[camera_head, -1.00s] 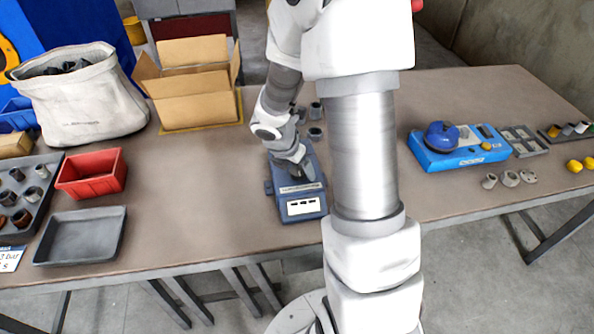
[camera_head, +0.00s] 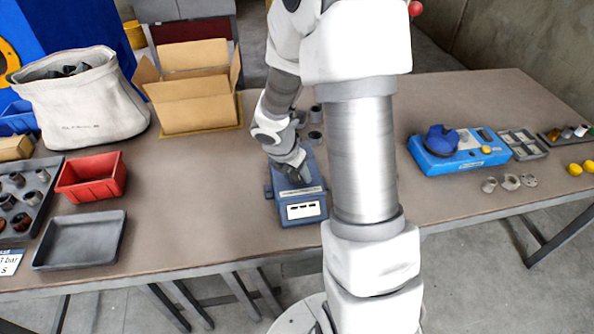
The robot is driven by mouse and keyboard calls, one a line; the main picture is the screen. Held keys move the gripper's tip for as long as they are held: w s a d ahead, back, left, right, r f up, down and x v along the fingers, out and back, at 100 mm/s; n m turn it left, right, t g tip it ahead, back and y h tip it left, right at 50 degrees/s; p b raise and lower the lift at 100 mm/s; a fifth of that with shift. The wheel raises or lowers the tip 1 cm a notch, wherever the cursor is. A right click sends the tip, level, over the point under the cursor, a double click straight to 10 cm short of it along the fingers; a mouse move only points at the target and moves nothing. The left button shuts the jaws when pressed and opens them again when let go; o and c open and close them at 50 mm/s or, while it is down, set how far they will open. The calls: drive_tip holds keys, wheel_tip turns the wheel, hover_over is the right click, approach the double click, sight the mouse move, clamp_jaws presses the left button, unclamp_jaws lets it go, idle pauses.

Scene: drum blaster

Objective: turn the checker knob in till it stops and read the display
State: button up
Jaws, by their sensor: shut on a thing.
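The checker (camera_head: 284,212) is a dark blue-grey box on the table, just left of my upright arm link. Its white display (camera_head: 303,210) faces the front and shows a few dark marks, too small to read. My gripper (camera_head: 298,178) is low over the top of the checker, pointing down. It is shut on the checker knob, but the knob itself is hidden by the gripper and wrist. A small dark block (camera_head: 268,191) sticks out at the checker's left side.
A grey tray (camera_head: 80,262), a red bin (camera_head: 92,192), a canvas bag (camera_head: 80,110) and a cardboard box (camera_head: 192,118) stand left. A blue device (camera_head: 462,165) and small fittings (camera_head: 511,182) lie right. Several dark cylinders stand behind the checker. The table left of it is clear.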

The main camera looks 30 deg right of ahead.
drive_tip(key=shift+m, duration=0.3)
drive_tip(key=m+g+p, duration=0.1)
drive_tip(key=m, duration=0.2)
drive_tip(key=m+g+p, duration=0.1)
drive_tip(key=m, duration=0.1)
drive_tip(key=shift+w+r+m+h, duration=0.1)
drive_tip(key=shift+w+m+h, duration=0.1)
drive_tip(key=shift+m+h, duration=0.2)
drive_tip(key=m+g+p, duration=0.1)
drive_tip(key=m, duration=0.2)
drive_tip(key=m+g+p, duration=0.1)
drive_tip(key=m, duration=0.2)
drive_tip(key=shift+w+g+y, duration=0.15)
drive_tip(key=shift+g+y, duration=0.25)
drive_tip(key=m+g+y, duration=0.1)
drive_tip(key=m, duration=0.3)
drive_tip(key=shift+d+p, duration=0.1)
drive_tip(key=shift+p, duration=0.25)
drive_tip(key=m+y, duration=0.1)
drive_tip(key=m, duration=0.2)
drive_tip(key=shift+w+d+m, duration=0.1)
drive_tip(key=shift+m, duration=0.2)
drive_tip(key=m+y, duration=0.1)
drive_tip(key=m, duration=0.2)
drive_tip(key=m+y, duration=0.1)
drive_tip(key=m, duration=0.2)
drive_tip(key=shift+d+y, duration=0.15)
drive_tip(key=shift+y, duration=0.25)
drive_tip(key=shift+g, duration=0.3)
